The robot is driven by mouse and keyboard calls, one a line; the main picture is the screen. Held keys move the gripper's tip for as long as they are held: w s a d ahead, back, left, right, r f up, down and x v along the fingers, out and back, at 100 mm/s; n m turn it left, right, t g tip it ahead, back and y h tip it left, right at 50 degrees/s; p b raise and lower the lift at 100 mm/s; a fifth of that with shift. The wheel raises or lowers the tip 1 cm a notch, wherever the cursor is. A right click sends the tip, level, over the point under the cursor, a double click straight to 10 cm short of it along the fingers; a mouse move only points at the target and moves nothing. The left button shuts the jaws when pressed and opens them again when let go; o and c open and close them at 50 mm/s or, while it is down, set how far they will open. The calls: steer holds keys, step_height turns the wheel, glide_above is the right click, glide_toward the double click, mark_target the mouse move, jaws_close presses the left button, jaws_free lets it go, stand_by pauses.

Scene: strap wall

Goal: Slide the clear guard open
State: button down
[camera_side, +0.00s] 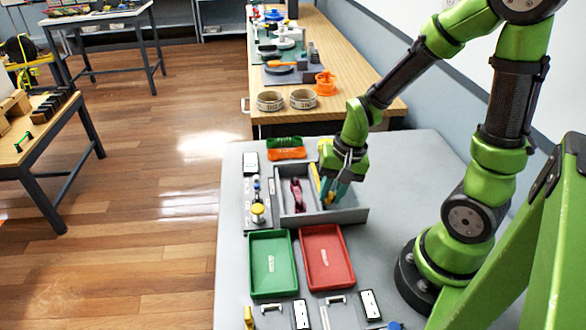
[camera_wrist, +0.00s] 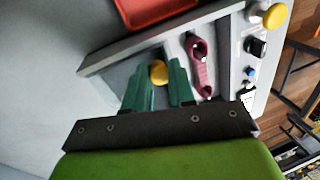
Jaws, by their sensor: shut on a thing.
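I cannot make out a clear guard in either view. A narrow grey control panel (camera_side: 256,200) runs along the left of the grey bin; it carries a yellow knob (camera_side: 258,213) and small dark and blue controls, also seen at the right of the wrist view (camera_wrist: 255,45). My gripper (camera_side: 333,192) is down inside the grey bin's right compartment. Its teal fingers (camera_wrist: 158,88) are shut on a yellow object (camera_wrist: 158,72), of which only a rounded end shows between them in the wrist view. The rest of that object is hidden.
The grey bin (camera_side: 350,215) has a divider; a dark red tool (camera_side: 297,195) lies in its left compartment. A green tray (camera_side: 272,264) and a red tray (camera_side: 327,257) stand in front. Green and orange pieces (camera_side: 286,148) lie behind.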

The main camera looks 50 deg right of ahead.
steer(key=shift+s+d, duration=0.15)
steer(key=shift+d, duration=0.05)
steer(key=c, duration=1.2)
jaws_free()
steer(key=shift+r, duration=0.4)
steer(key=v, duration=1.6)
